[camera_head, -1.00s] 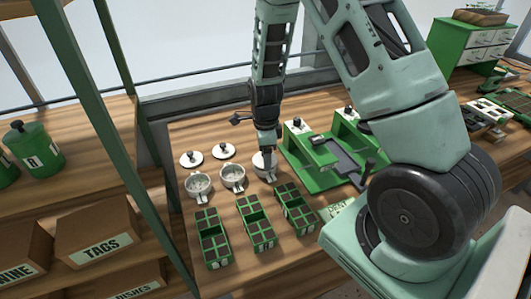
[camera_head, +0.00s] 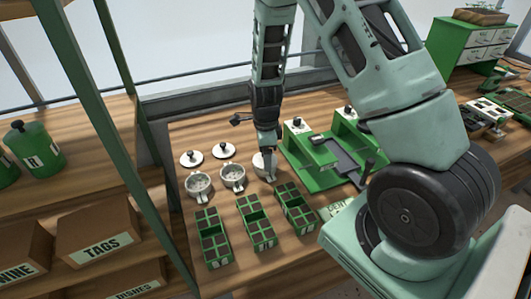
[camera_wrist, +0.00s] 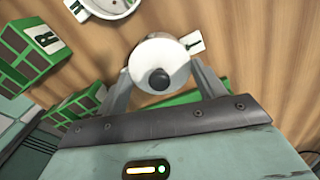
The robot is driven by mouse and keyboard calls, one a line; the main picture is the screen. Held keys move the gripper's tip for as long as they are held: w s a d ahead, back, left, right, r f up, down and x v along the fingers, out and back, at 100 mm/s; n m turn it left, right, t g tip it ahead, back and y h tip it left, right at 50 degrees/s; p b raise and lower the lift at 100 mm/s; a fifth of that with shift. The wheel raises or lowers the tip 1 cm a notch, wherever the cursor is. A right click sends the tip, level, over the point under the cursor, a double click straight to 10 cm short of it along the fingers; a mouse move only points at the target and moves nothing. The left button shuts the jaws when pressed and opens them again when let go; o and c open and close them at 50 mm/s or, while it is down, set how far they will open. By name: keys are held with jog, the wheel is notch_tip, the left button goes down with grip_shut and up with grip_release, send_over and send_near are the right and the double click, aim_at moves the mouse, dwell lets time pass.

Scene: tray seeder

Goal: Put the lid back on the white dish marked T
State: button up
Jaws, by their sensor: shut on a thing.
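My gripper (camera_head: 268,172) points down at the right end of the row of white dishes. In the wrist view my gripper (camera_wrist: 160,82) is shut on a white round lid (camera_wrist: 158,52) with a black knob. The lid is directly over the white dish (camera_head: 259,161), whose pale tag (camera_wrist: 191,42) sticks out beside it. The tag's mark is small and hard to read. The lid hides the dish's inside. I cannot tell whether the lid rests fully on the rim.
Two open white dishes (camera_head: 199,184) (camera_head: 232,177) stand to the left, with two loose lids (camera_head: 191,158) (camera_head: 223,150) behind them. Several green seed trays (camera_head: 256,224) lie in front. A green seeder (camera_head: 312,152) stands close on the right.

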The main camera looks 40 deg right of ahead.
dwell(0.3)
jog(key=o, duration=1.2)
jog(key=shift+c, duration=0.2)
jog(key=shift+r+p, duration=3.1)
jog(key=shift+r, duration=0.45)
grip_shut()
